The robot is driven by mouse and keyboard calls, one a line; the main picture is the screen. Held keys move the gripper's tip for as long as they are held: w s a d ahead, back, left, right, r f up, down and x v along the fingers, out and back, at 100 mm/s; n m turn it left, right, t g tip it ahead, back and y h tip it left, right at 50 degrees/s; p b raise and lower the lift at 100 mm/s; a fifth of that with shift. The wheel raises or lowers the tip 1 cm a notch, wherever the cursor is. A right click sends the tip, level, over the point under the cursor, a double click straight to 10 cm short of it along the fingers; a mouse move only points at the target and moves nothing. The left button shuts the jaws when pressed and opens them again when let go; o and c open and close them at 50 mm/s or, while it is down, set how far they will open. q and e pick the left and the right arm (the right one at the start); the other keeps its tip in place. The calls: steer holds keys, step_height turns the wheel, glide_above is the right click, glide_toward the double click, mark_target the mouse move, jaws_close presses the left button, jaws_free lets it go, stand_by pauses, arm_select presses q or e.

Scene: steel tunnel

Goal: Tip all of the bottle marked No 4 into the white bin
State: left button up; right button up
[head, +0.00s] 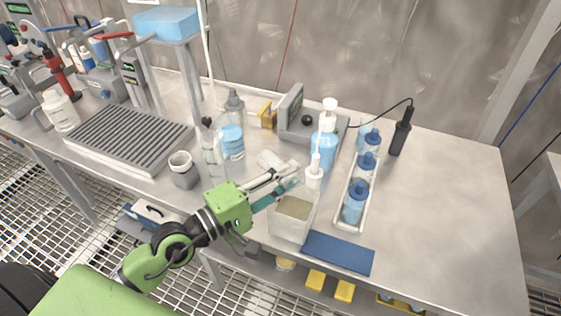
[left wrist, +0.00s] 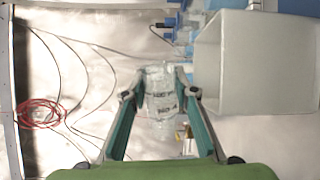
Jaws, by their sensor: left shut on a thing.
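My left gripper (head: 290,183) is shut on a clear bottle with a printed label, plainest in the left wrist view (left wrist: 162,92) between the two teal fingers. In the head view the bottle is hard to make out against the table. The white bin (head: 288,228) stands open near the table's front edge, just below the gripper in the picture. In the left wrist view the bin (left wrist: 250,65) is to the right of the bottle, apart from it. The bottle's mouth and contents cannot be made out. My right gripper is not in view.
A tray (head: 342,214) of blue-capped bottles stands right of the bin, with a blue mat (head: 338,253) in front. Pump bottles (head: 327,142), clear bottles (head: 232,135) and a small jar (head: 184,174) stand close by.

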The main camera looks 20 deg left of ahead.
arm_select(q)
steer(key=r+n+p, duration=0.2)
steer(key=shift+w+a+n, duration=0.15)
steer(key=shift+a+n, duration=0.05)
steer(key=shift+n, duration=0.2)
steer(key=shift+a+r+n+p, duration=0.1)
steer(key=shift+r+n+p, duration=0.3)
steer(key=shift+n+p, duration=0.35)
steer(key=shift+n, duration=0.35)
steer(key=shift+w+a+r+n+p, duration=0.1)
steer(key=shift+r+n+p, duration=0.45)
steer(key=shift+n+p, duration=0.3)
steer(key=n+p, duration=0.1)
steer(key=r+n+p, duration=0.1)
steer(key=n, duration=0.1)
steer(key=shift+r+n+p, duration=0.25)
steer(key=shift+r+p, duration=0.05)
steer(key=shift+p, duration=0.1)
steer(key=shift+n, duration=0.4)
